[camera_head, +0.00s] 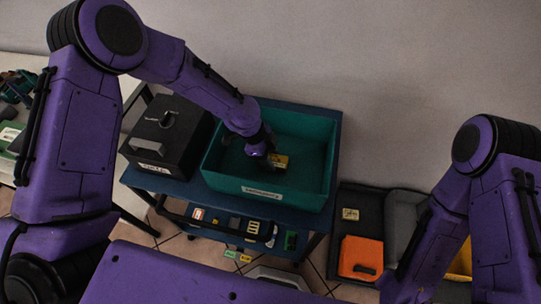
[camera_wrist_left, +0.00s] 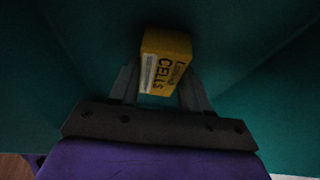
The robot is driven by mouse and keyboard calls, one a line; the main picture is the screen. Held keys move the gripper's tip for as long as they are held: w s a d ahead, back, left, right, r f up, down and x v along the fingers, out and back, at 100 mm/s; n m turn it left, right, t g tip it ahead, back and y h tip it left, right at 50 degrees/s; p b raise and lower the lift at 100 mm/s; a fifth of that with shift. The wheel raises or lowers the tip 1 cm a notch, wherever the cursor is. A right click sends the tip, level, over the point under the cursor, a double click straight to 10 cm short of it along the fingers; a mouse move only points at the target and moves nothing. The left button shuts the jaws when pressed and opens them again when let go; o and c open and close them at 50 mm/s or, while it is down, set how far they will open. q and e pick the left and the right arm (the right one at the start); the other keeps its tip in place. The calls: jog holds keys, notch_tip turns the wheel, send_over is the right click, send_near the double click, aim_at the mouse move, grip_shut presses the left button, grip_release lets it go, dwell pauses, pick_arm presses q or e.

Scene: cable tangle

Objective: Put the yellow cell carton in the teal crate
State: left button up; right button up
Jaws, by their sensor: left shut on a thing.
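The yellow cell carton (camera_head: 279,161) is inside the outline of the teal crate (camera_head: 321,185) in the head view, at the tip of my left arm. In the left wrist view the carton (camera_wrist_left: 166,62) shows the word "CELLS" and a white label. My left gripper (camera_wrist_left: 160,88) is shut on the carton, with a finger on each side of it. Teal walls and floor of the crate (camera_wrist_left: 275,95) surround it. I cannot tell whether the carton touches the crate floor. My right arm stands at the right of the head view; its gripper is not visible.
The crate stands on a dark blue cart (camera_head: 190,202), beside a black lidded box (camera_head: 168,135). A lower shelf holds several small items (camera_head: 235,222). An orange case (camera_head: 361,257) and a grey item (camera_head: 405,215) lie in a dark tray at lower right. A wall is behind.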

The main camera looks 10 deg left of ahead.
pick_arm(q)
jog(key=o, duration=1.1)
jog(key=shift+s+f, duration=0.1)
jog(key=shift+c, duration=0.2)
jog(key=o, duration=0.3)
jog(key=b+v, duration=0.2)
jog(key=v, duration=1)
